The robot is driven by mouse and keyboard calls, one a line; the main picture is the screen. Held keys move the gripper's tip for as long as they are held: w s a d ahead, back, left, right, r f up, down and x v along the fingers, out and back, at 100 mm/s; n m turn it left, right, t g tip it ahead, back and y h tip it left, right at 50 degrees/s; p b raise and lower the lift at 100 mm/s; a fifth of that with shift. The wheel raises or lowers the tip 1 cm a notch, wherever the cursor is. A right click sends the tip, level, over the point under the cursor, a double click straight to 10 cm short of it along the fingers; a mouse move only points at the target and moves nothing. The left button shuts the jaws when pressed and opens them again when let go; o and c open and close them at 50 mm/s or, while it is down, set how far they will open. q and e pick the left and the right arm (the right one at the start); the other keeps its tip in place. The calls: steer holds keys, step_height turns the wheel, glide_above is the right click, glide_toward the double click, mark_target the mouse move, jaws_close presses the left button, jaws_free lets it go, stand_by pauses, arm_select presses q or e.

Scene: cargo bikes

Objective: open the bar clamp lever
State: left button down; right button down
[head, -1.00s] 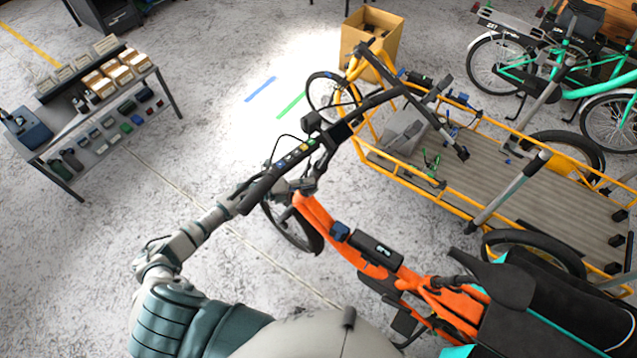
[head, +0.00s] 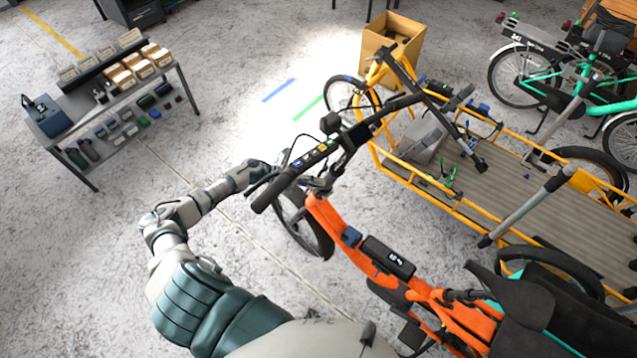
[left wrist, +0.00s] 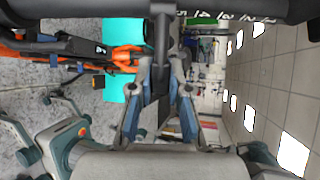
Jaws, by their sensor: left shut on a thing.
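The orange bike's black handlebar (head: 300,172) runs diagonally through the middle of the head view. My left gripper (head: 262,174) is at the far side of its left grip, close to the thin brake lever. In the left wrist view a dark bar crosses the top, and a narrow dark piece (left wrist: 162,45) comes down from it. The left gripper (left wrist: 162,68) is shut on this narrow piece, with a finger at each side. I cannot tell for certain whether it is the bar clamp lever. My right gripper is not in view.
A yellow cargo bike (head: 455,205) with a flat bed stands at the right. A teal bike (head: 570,95) is behind it. A grey bench (head: 120,110) with small parts stands at the left. The concrete floor between bench and handlebar is clear.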

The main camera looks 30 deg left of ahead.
arm_select(q)
steer(key=shift+a, duration=0.15)
steer(key=c, duration=1.3)
jaws_free()
steer(key=shift+o, duration=1.1)
steer(key=shift+w+f, duration=0.1)
steer(key=shift+a, duration=0.15)
steer(key=v, duration=1.2)
steer(key=shift+f, duration=0.2)
